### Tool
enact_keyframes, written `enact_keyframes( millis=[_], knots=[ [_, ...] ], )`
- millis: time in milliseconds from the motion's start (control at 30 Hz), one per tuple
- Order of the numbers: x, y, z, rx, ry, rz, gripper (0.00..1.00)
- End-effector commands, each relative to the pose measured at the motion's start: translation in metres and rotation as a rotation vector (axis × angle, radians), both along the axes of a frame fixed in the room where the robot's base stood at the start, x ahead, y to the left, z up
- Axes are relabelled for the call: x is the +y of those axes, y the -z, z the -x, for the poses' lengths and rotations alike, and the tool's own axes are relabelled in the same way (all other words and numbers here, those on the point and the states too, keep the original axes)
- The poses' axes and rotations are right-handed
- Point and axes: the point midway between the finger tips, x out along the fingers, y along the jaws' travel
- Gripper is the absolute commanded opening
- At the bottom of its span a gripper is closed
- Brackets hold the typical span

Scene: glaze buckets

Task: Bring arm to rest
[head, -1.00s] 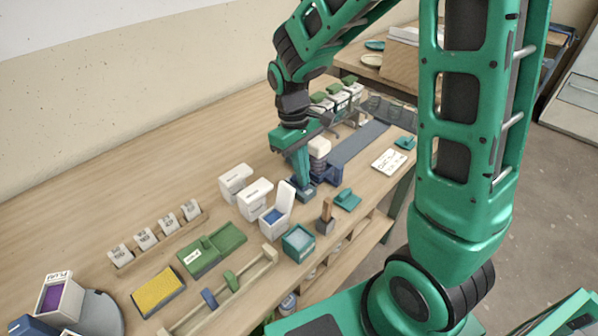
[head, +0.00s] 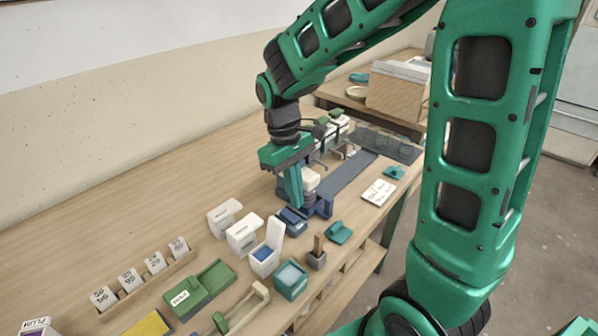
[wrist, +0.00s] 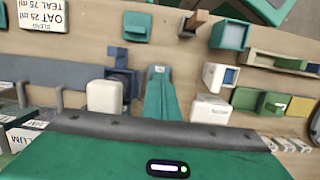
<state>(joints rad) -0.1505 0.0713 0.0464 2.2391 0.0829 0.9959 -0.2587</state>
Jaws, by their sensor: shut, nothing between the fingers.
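My gripper (head: 296,204) hangs from my green arm (head: 330,50), fingers pointing down over the right half of the bench. Its green fingers are shut with nothing between them. The fingertips are close to a small blue box (head: 291,221) and a dark blue stand (head: 320,206); whether they touch either is hard to tell. In the wrist view the closed fingers (wrist: 158,88) reach between a white rounded block (wrist: 104,97) and a white lidded container (wrist: 210,109).
White containers (head: 242,235), a teal square tub (head: 290,281) and a teal scoop-like piece (head: 338,233) stand nearby on the bench. A white label card (head: 379,192) and a grey mat (head: 346,176) lie to the right. Numbered white blocks (head: 154,262) stand at left.

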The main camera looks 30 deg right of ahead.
Motion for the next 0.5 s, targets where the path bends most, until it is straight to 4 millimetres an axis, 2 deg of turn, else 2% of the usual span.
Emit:
enact_keyframes(
  millis=[200,400,500],
  knots=[
    [-0.002,-0.048,0.011,-0.009,-0.001,-0.001,0.00],
    [-0.004,-0.076,0.017,-0.010,-0.002,0.000,0.00],
    [-0.005,-0.084,0.019,-0.008,-0.002,0.001,0.00]
  ],
)
